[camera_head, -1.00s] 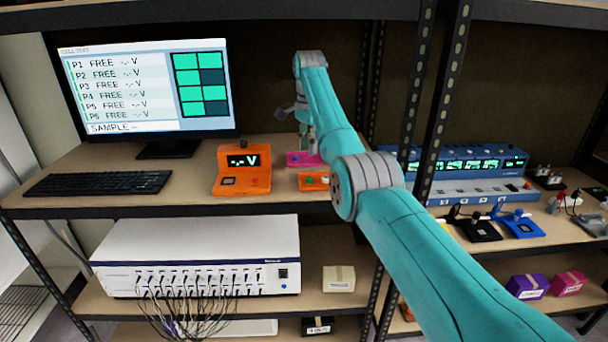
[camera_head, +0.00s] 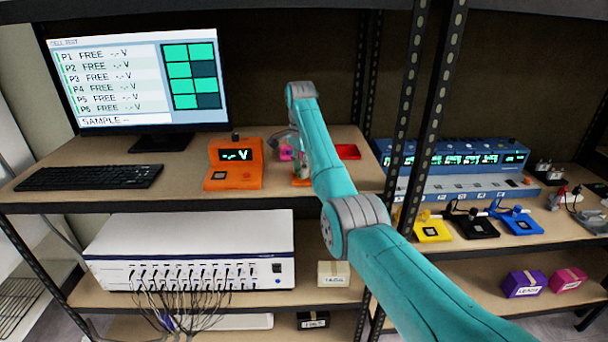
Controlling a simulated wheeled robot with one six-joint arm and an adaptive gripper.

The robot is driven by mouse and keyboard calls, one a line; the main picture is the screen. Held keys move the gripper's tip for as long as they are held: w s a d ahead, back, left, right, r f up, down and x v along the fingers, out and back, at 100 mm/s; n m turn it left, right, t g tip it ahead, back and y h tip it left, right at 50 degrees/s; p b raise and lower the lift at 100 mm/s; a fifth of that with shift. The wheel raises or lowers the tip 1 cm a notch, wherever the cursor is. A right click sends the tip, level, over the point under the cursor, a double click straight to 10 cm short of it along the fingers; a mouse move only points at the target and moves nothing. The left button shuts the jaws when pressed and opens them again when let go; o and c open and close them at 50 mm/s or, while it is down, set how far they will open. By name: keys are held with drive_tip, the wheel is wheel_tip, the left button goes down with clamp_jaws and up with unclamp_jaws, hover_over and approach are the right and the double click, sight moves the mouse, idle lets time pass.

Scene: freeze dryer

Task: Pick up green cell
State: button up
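My gripper (camera_head: 301,172) points down at the small orange tray (camera_head: 301,183) on the upper shelf, right of the orange voltage meter (camera_head: 234,166). My teal forearm and wrist partly cover the gripper and this tray. I cannot make out the green cell clearly. The gripper's fingers are too small and too covered to show whether they are open or shut, or whether they touch anything.
A pink tray (camera_head: 285,153) stands behind, and a red tray (camera_head: 347,152) lies to the right. The monitor (camera_head: 137,80) and keyboard (camera_head: 89,177) are at left. Beyond the black rack post (camera_head: 434,110) stand a blue multi-slot unit (camera_head: 462,168) and yellow (camera_head: 433,227), black and blue holders.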

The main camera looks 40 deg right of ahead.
drive_tip(key=shift+f, duration=0.35)
drive_tip(key=c, duration=0.6)
drive_tip(key=shift+r, duration=0.15)
